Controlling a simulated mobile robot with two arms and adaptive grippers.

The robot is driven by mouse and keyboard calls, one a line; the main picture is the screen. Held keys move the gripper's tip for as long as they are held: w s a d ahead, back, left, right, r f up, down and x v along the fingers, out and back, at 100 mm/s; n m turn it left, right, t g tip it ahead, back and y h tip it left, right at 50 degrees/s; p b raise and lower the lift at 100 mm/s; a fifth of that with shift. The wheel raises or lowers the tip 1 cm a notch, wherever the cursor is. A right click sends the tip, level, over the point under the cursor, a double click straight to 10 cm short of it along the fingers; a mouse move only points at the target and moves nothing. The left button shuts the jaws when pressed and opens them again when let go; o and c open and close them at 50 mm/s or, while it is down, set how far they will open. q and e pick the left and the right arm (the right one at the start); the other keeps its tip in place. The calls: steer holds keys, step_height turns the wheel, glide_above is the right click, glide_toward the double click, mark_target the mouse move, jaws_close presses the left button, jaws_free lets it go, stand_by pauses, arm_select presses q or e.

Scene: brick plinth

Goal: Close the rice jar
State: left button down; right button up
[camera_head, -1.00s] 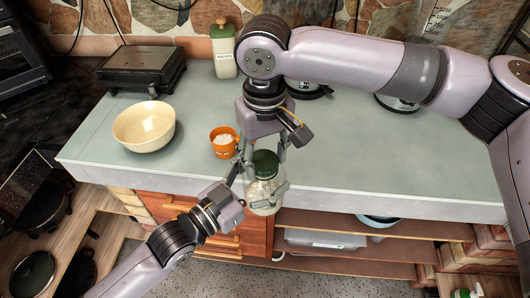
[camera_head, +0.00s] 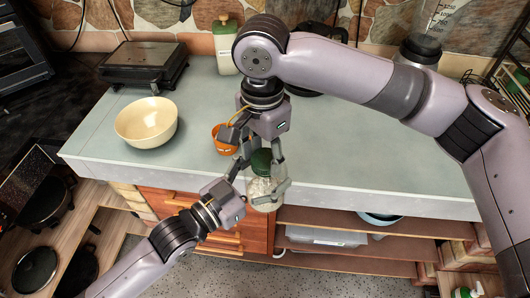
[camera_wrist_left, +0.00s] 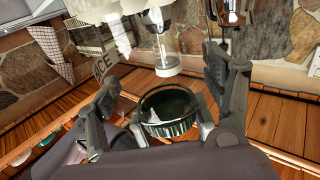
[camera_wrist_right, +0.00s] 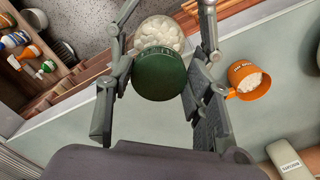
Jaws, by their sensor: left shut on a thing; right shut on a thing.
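The rice jar (camera_head: 264,194) is clear glass with white grains and is held upright in front of the counter's front edge. Its dark green lid (camera_head: 261,160) is at the jar's mouth; the right wrist view shows the lid (camera_wrist_right: 160,74) over the jar body (camera_wrist_right: 160,33). I cannot tell whether it is fully seated. My left gripper (camera_head: 264,197) is shut around the jar body from below left. My right gripper (camera_head: 261,164) points down from above, its fingers on both sides of the lid. In the left wrist view a green ribbed lid (camera_wrist_left: 172,128) shows between the fingers.
An orange cup (camera_head: 222,138) of white grains stands on the counter (camera_head: 370,150), just left of my right gripper. A cream bowl (camera_head: 147,122) and a dark appliance (camera_head: 143,64) are farther left. The counter's right part is mostly clear.

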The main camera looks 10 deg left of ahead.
steer(key=m, duration=0.4)
steer(key=shift+w+a, duration=0.1)
steer(key=shift+a, duration=0.05)
steer(key=m, duration=0.4)
steer(key=shift+w, duration=0.15)
steer(key=o, duration=0.8)
steer(key=shift+c, duration=0.2)
steer(key=shift+r, duration=2.25)
steer(key=shift+c, duration=0.3)
